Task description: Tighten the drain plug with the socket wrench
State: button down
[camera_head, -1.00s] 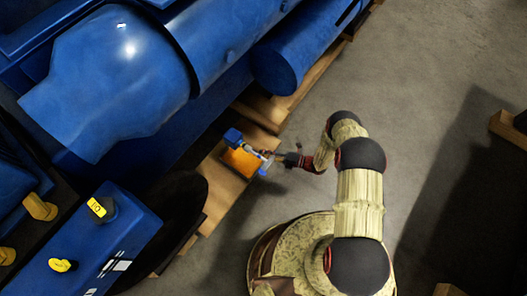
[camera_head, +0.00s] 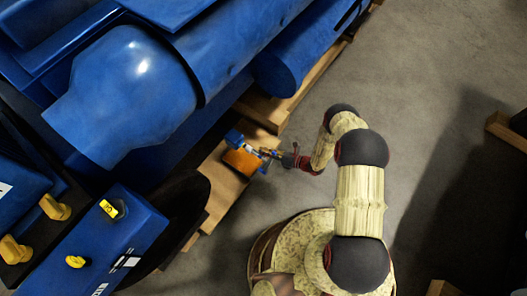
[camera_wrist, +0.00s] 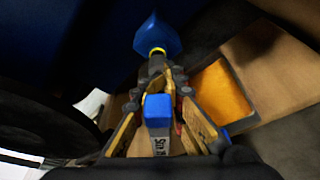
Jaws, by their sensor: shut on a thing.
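My gripper (camera_wrist: 160,76) is shut on the socket wrench (camera_wrist: 158,112), whose blue end and grey lettered handle lie between the fingers. In the head view my gripper (camera_head: 270,153) is beside the orange-floored tray (camera_head: 241,161), which lies on wooden boards; the wrench is too small to make out there. The wrench's far end is hidden by the fingertips. Just beyond them a yellow ring (camera_wrist: 157,51) sits at the tip of a blue flared part (camera_wrist: 158,35). The drain plug is not clearly seen, and I cannot tell whether the wrench is seated on it.
The large blue engine (camera_head: 130,95) fills the upper left. A blue box with yellow knobs (camera_head: 110,240) stands lower left, by a dark round part (camera_head: 187,205). Wooden timbers (camera_head: 265,107) run beneath the engine. The grey floor (camera_head: 430,70) to the right is mostly open.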

jog(key=n+t+h+p, duration=0.1)
jog(key=n, duration=0.1)
jog(key=s+a+n+t+h+p, duration=0.1)
jog(key=n, duration=0.1)
jog(key=r+n+h+p, duration=0.1)
jog(key=n, duration=0.2)
jog(key=shift+s+a+r+t, duration=0.1)
jog(key=shift+s+a+t, duration=0.1)
jog(key=shift+s+t, duration=0.15)
jog(key=n+t+b, duration=0.1)
jog(key=n, duration=0.1)
jog(key=s+f+n+t+h+b, duration=0.1)
jog(key=n, duration=0.1)
jog(key=a+n+t+b, duration=0.1)
jog(key=shift+s+a+f+n, duration=0.1)
jog(key=shift+s+f+n, duration=0.15)
jog(key=shift+n, duration=0.15)
jog(key=n+b, duration=0.1)
jog(key=n+t+b, duration=0.1)
jog(key=shift+s+a+r+n+h, duration=0.1)
jog(key=shift+s+n+h, duration=0.05)
jog(key=shift+n+h, duration=0.15)
